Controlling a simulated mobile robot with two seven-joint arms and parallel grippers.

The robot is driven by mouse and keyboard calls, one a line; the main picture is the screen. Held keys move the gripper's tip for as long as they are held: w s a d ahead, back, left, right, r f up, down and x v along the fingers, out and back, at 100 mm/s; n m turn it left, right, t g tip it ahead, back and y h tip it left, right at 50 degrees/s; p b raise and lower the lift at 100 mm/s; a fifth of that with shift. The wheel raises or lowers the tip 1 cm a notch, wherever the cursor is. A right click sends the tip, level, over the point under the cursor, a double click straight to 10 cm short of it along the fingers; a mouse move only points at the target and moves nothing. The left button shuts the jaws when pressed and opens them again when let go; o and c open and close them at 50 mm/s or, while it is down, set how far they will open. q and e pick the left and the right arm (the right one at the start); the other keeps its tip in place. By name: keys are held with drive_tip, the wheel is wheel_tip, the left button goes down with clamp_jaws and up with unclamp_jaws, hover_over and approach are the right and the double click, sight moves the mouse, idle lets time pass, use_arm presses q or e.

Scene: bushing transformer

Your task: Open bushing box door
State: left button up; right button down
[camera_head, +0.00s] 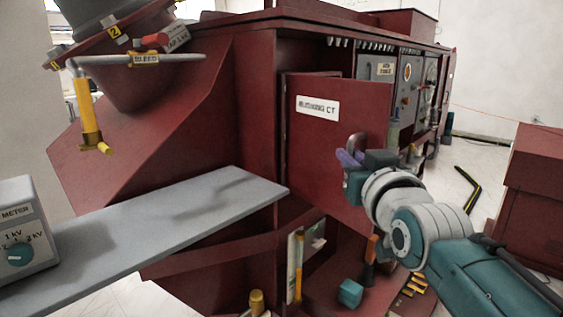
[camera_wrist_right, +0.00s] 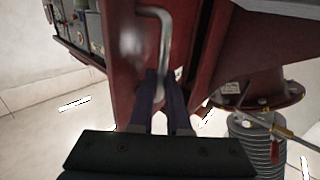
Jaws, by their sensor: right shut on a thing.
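The red bushing box door (camera_head: 318,143) carries a white "BUSHING CT" label in the head view. It seems to stand at an angle to the cabinet, but how far it is open is hard to tell. Its metal handle (camera_head: 357,142) is near its right side, and the handle also shows as a bent grey bar in the wrist view (camera_wrist_right: 165,38). My right gripper (camera_head: 348,159) is shut on the handle, with its dark fingers (camera_wrist_right: 161,84) on either side of the bar's lower part in the wrist view. My left gripper is not in view.
A grey shelf (camera_head: 190,215) with a meter box (camera_head: 22,232) reaches in from the left. Open control panels (camera_head: 382,80) lie behind the door. A red box (camera_head: 535,195) stands at the right. Small parts, including a teal block (camera_head: 350,293), lie below the door.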

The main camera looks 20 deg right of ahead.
drive_tip(key=shift+a, duration=0.1)
drive_tip(key=c, duration=1.3)
unclamp_jaws()
drive_tip(key=shift+c, duration=0.2)
drive_tip(key=shift+o, duration=0.8)
drive_tip(key=shift+w+r, duration=0.1)
drive_tip(key=shift+w, duration=0.1)
drive_tip(key=o, duration=0.3)
drive_tip(key=shift+s, duration=0.1)
drive_tip(key=v, duration=1)
drive_tip(key=shift+b, duration=0.3)
